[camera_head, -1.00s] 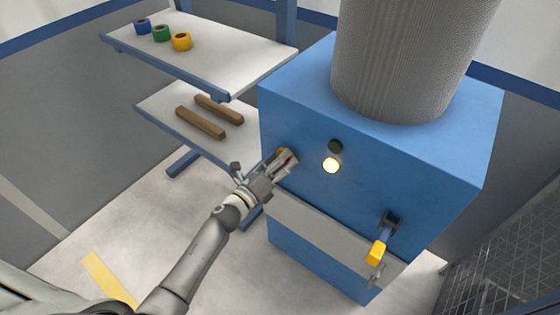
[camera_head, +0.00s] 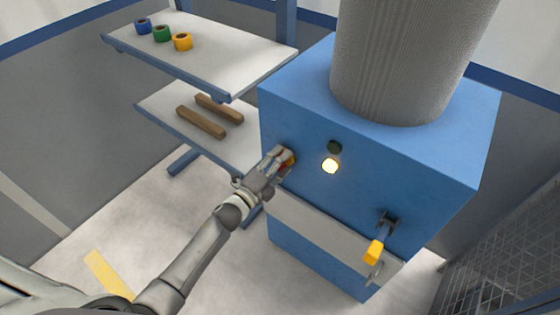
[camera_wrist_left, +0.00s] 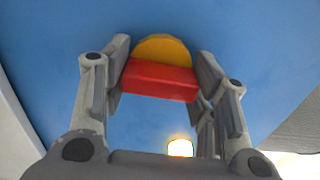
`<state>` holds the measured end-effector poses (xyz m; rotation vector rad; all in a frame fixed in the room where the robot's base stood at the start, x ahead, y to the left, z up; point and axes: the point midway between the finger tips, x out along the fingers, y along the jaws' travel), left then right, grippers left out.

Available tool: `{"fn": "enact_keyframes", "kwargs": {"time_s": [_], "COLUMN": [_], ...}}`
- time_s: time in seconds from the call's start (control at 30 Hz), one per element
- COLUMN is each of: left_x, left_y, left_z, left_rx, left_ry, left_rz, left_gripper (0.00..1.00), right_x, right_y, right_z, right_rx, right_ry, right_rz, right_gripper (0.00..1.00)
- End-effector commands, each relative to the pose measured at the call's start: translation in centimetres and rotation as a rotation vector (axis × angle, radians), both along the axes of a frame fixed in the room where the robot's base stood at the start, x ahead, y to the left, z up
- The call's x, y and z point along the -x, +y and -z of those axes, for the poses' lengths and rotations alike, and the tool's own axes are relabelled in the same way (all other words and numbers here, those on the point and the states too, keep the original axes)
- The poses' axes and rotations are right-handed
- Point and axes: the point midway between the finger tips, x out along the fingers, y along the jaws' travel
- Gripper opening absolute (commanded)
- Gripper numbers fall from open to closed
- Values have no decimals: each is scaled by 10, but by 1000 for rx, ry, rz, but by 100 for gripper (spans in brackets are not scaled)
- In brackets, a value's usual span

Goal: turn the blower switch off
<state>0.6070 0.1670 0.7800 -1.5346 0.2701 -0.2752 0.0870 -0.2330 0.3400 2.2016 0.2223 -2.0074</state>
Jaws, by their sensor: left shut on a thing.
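The blower switch is a red bar handle (camera_wrist_left: 160,80) on a yellow round plate (camera_wrist_left: 165,48), on the front of the blue cabinet (camera_head: 400,170). In the left wrist view the red bar lies crosswise between the fingers of my left gripper (camera_wrist_left: 160,82), which is shut on it. In the head view my left gripper (camera_head: 283,160) is at the cabinet's left front and hides most of the switch. Right of it a round lamp (camera_head: 330,166) glows warm yellow below a dark green lamp (camera_head: 335,147). My right gripper is not in view.
A lever with a yellow grip (camera_head: 374,251) sticks out at the cabinet's lower right. A wide grey duct (camera_head: 405,60) rises from its top. Left stand shelves with tape rolls (camera_head: 161,34) and brown bars (camera_head: 201,122). A mesh fence (camera_head: 500,260) is at right.

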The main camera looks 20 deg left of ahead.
Motion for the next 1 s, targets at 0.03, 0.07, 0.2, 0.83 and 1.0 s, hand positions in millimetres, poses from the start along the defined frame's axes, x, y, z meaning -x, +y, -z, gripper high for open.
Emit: {"fn": "enact_keyframes", "kwargs": {"time_s": [0.03, 0.07, 0.2, 0.83, 1.0], "left_x": [0, 0, 0, 0, 0], "left_y": [1, 1, 1, 0, 0], "left_z": [1, 1, 1, 1, 0], "left_rx": [9, 14, 28, 33, 33], "left_ry": [7, 8, 13, 14, 13], "left_rz": [-1, -1, -1, -1, 0], "left_gripper": [29, 29, 29, 75, 75], "right_x": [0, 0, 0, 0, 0], "right_y": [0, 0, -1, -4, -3], "right_z": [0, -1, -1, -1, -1], "right_rx": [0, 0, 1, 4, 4], "right_ry": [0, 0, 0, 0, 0], "right_rz": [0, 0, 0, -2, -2], "right_gripper": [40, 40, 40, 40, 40]}}
